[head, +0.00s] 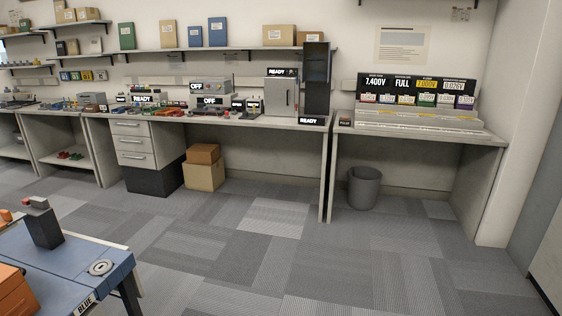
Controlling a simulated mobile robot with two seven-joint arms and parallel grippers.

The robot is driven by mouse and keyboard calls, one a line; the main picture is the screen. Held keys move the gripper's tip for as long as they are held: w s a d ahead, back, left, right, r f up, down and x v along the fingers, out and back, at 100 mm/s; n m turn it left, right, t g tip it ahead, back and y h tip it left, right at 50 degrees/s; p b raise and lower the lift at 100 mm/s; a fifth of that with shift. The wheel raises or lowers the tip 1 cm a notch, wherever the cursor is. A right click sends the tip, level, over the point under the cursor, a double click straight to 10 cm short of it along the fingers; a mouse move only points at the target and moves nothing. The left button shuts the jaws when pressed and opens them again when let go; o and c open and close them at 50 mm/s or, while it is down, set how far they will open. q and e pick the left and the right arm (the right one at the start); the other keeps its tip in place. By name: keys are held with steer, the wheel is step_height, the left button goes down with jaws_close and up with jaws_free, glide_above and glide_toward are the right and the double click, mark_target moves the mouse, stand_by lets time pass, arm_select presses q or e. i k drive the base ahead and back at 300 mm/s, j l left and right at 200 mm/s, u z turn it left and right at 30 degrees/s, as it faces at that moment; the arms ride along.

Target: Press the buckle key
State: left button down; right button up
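No thing in the head view is clearly marked as the buckle key. A dark upright block (43,226) with a grey and red top stands on a blue-topped table (75,262) at the lower left. A round pale disc with a dark slot (101,268) lies near that table's right corner. I cannot tell whether any of these is the key. Neither of my grippers is in view.
Orange boxes (14,293) sit on the blue table's left. A long workbench (230,120) with READY and OFF signs runs along the back wall. A right bench (430,136) carries a display panel. A grey bin (363,188) stands below. The carpet between is clear.

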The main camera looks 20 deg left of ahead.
mark_target(26, 201)
steer(key=i+u, duration=0.2)
steer(key=i, duration=1.15)
steer(key=i+u, duration=0.25)
steer(key=i, duration=0.4)
steer(key=i+l+u, duration=0.3)
steer(key=i, duration=0.3)
steer(key=i+j+u, duration=0.1)
steer(key=i+u, duration=0.45)
steer(key=u, duration=0.2)
steer(key=i+u, duration=0.4)
steer(key=i+j+u, duration=0.1)
steer(key=u, duration=0.3)
steer(key=i+u, duration=0.3)
steer(key=u, duration=0.15)
steer(key=i+l+u, duration=0.1)
steer(key=u, duration=0.3)
steer(key=i+u, duration=0.4)
steer(key=i+l+u, duration=0.1)
steer(key=i+u, duration=0.25)
